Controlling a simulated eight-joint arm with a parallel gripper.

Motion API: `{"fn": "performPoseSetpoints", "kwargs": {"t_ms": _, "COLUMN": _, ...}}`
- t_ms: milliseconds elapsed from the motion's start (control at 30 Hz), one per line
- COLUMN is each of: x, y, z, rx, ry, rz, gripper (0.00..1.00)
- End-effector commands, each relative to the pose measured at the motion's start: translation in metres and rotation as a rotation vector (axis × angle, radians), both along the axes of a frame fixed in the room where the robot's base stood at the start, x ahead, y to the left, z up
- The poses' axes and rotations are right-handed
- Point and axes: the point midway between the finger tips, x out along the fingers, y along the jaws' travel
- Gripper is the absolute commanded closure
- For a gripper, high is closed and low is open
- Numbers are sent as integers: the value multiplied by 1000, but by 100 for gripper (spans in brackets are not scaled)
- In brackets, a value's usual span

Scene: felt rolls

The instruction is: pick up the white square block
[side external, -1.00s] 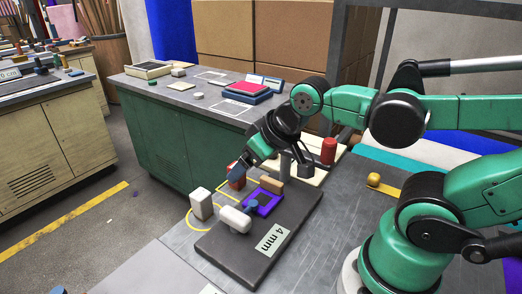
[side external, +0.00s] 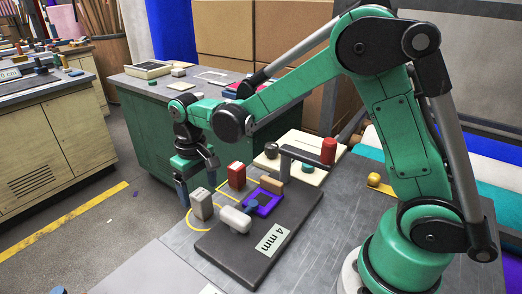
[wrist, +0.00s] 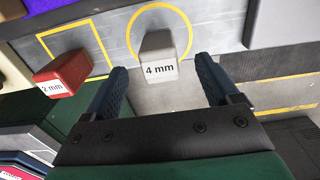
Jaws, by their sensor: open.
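The white square block (side external: 201,204) stands upright inside a yellow circle on the grey bench in the side view. In the wrist view the white block (wrist: 158,57) carries a "4 mm" label and lies ahead, between the lines of the two fingers. My gripper (side external: 197,184) points down, close to the block and slightly above it. In the wrist view my gripper (wrist: 162,74) is open, with a dark blue finger to each side and nothing held. I cannot tell whether a finger touches the block.
A red block (side external: 236,176), labelled "2 mm" in the wrist view (wrist: 62,74), stands close by. A dark board (side external: 225,252) to the right carries a white rounded piece (side external: 235,219) and a purple frame (side external: 264,202).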

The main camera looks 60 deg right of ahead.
Motion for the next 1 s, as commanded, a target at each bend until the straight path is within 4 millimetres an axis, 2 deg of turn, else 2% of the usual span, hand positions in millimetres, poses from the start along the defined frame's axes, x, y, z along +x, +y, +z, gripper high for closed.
{"fn": "performPoseSetpoints", "kwargs": {"t_ms": 333, "x": 0, "y": 0, "z": -44, "rx": 0, "ry": -2, "rz": 0, "gripper": 18}}
{"fn": "performPoseSetpoints", "kwargs": {"t_ms": 667, "x": 0, "y": 0, "z": -50, "rx": 0, "ry": -2, "rz": 0, "gripper": 18}}
{"fn": "performPoseSetpoints", "kwargs": {"t_ms": 700, "x": 0, "y": 0, "z": -50, "rx": 0, "ry": -2, "rz": 0, "gripper": 21}}
{"fn": "performPoseSetpoints", "kwargs": {"t_ms": 900, "x": 0, "y": 0, "z": -50, "rx": 0, "ry": -2, "rz": 0, "gripper": 78}}
{"fn": "performPoseSetpoints", "kwargs": {"t_ms": 967, "x": 0, "y": 0, "z": -50, "rx": 0, "ry": -2, "rz": 0, "gripper": 95}}
{"fn": "performPoseSetpoints", "kwargs": {"t_ms": 1000, "x": 0, "y": 0, "z": -50, "rx": 0, "ry": -2, "rz": 0, "gripper": 100}}
